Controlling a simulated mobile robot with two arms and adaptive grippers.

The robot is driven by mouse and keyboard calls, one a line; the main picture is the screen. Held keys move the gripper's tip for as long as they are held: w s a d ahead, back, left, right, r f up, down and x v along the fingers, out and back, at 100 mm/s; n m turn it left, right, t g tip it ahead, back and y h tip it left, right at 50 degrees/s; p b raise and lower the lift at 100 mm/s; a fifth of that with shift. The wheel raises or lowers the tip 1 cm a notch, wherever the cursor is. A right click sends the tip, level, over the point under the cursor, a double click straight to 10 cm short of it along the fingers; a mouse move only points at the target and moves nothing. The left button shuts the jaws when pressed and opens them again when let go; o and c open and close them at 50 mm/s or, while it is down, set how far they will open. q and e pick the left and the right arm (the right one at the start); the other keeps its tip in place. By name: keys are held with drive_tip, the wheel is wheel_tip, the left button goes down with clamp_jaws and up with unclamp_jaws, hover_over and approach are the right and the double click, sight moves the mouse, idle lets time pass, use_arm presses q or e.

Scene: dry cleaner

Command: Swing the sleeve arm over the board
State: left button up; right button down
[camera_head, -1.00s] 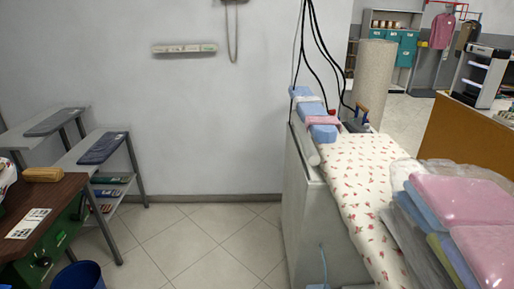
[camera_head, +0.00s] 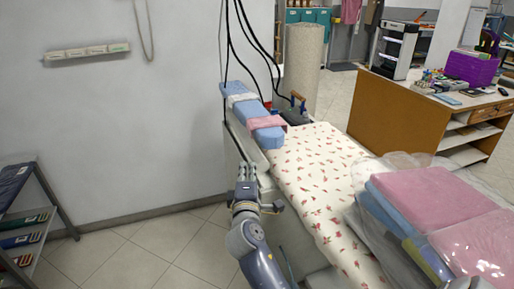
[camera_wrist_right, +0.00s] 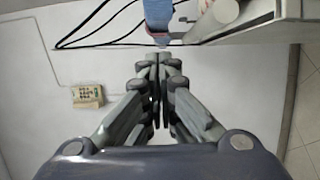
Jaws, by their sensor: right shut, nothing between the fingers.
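The sleeve arm (camera_head: 246,108) is a narrow blue padded board with a white band and a pink band around it. It lies along the left edge of the ironing board (camera_head: 312,170), which has a white cover with red flowers. My right gripper (camera_head: 247,167) is shut and empty, just left of the board's side and nearer than the sleeve arm's pink-banded end. In the right wrist view the shut fingers (camera_wrist_right: 158,60) point at the sleeve arm's end (camera_wrist_right: 158,15), with a small gap visible. My left gripper is not in view.
Plastic-wrapped folded garments (camera_head: 430,200) cover the board's near right part. An iron (camera_head: 296,110) stands at its far end, with black cables hanging above. A wooden counter (camera_head: 410,115) is at the right.

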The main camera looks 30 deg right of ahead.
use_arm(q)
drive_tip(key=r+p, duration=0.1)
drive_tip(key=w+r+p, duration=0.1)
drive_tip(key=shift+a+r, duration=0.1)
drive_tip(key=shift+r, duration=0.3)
use_arm(e)
drive_tip(key=s+d+x, duration=0.1)
drive_tip(key=d+x, duration=0.1)
drive_tip(key=x, duration=1)
drive_tip(key=shift+s+f, duration=0.15)
use_arm(q)
drive_tip(key=shift+p, duration=0.3)
use_arm(e)
drive_tip(key=shift+d, duration=0.1)
